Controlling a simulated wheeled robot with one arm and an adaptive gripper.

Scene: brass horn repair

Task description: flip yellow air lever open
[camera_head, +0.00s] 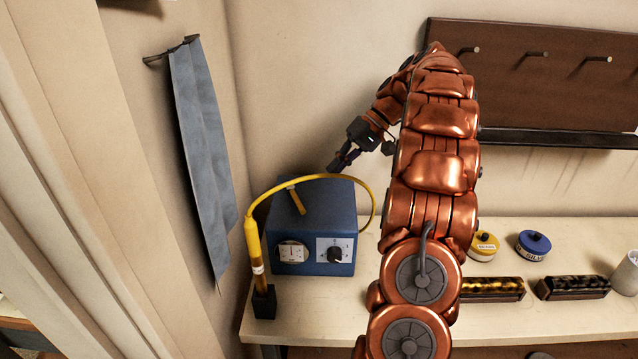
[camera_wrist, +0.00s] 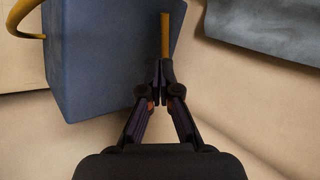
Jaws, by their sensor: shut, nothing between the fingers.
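The yellow lever (camera_head: 297,200) is a short bar on top of the blue box (camera_head: 335,205), toward its left side. In the wrist view the lever (camera_wrist: 166,38) runs straight ahead of my fingertips along the edge of the blue box (camera_wrist: 95,60). My gripper (camera_head: 340,163) is shut and empty, just behind and above the back of the box. In the wrist view my shut gripper (camera_wrist: 160,90) meets near the lever's close end; I cannot tell whether they touch.
A yellow hose (camera_head: 310,177) arches over the box to a yellow torch (camera_head: 254,245) in a black holder (camera_head: 264,302). A grey cloth (camera_head: 200,140) hangs on the left wall. Brushes (camera_head: 572,288) and round tins (camera_head: 534,243) lie on the bench at right.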

